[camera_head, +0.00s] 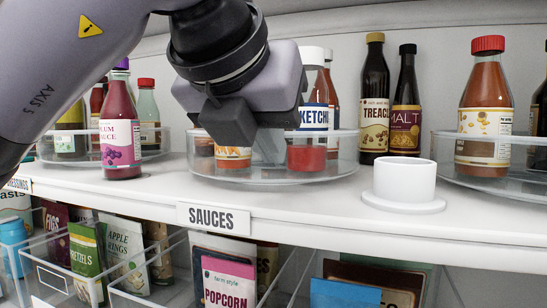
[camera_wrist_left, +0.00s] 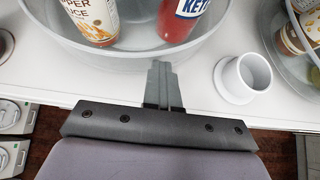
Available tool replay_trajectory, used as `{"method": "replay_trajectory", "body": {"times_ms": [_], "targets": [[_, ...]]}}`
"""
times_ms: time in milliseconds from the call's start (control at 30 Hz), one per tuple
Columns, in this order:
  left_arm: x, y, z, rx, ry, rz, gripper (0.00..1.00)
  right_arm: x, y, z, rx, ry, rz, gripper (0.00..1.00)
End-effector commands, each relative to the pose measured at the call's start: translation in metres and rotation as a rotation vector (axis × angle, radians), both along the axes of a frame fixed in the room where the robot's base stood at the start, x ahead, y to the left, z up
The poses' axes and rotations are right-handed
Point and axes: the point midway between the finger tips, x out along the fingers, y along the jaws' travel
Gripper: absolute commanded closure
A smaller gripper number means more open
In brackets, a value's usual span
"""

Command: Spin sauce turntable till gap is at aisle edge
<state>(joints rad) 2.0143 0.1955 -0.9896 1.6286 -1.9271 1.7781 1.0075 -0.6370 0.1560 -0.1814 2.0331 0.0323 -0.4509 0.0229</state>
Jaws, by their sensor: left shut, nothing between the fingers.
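The clear sauce turntable (camera_head: 330,172) stands on the shelf behind the SAUCES label (camera_head: 213,218). A ketchup bottle (camera_head: 308,155) and an orange-labelled sauce bottle (camera_head: 233,158) stand on it; both also show in the left wrist view, the ketchup (camera_wrist_left: 182,18) and the pepper sauce (camera_wrist_left: 97,20). My left gripper (camera_head: 268,150) is shut and empty at the turntable's front rim. In the left wrist view its fingers (camera_wrist_left: 161,80) overlap the rim's near edge; I cannot tell whether they touch it. My arm hides part of the turntable's contents. My right gripper is not in view.
A white cup-like holder (camera_head: 405,180) stands right of the turntable near the shelf edge. Other clear turntables stand at left (camera_head: 160,145) and right (camera_head: 480,180). A plum sauce bottle (camera_head: 121,130) is at left. Bins of packets (camera_head: 130,262) sit below.

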Motion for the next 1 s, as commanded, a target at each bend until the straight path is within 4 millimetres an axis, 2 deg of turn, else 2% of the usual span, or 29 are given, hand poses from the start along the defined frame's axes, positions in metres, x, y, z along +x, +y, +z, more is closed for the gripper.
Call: {"method": "replay_trajectory", "body": {"times_ms": [433, 800, 1000], "targets": [[0.003, -0.02, 0.001, -0.003, -0.003, 0.009, 1.0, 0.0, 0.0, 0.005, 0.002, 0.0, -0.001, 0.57], [0.003, -0.021, 0.001, -0.003, -0.003, 0.01, 1.0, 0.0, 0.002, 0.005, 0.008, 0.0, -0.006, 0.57], [-0.008, -0.024, -0.001, -0.003, -0.003, 0.008, 1.0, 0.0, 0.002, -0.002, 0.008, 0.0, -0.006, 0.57]]}}
